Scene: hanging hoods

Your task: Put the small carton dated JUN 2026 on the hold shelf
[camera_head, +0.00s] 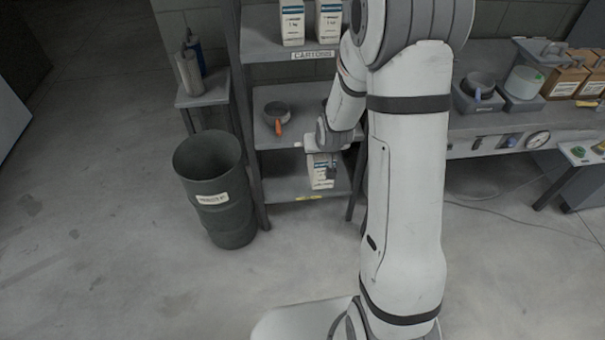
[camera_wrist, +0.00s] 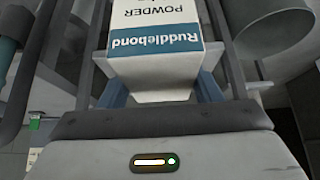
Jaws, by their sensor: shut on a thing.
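My gripper (camera_head: 322,150) is shut on a white carton with a blue band (camera_head: 319,172). In the wrist view the carton (camera_wrist: 165,12) shows upside down between the two fingers, reading "Ruddlebond POWDER"; no date is readable. The carton is upright at the lower shelf (camera_head: 280,190) of the grey rack, which has a yellow label too small to read. The carton's base is close to the shelf surface; I cannot tell whether it touches. My arm hides the right part of the rack.
Two similar cartons (camera_head: 292,22) stand on the top shelf, labelled CARTONS. A dark cup with an orange handle (camera_head: 277,115) sits on the middle shelf. A dark bin (camera_head: 216,190) stands left of the rack. A workbench (camera_head: 520,120) with containers and boxes is at right. The left floor is clear.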

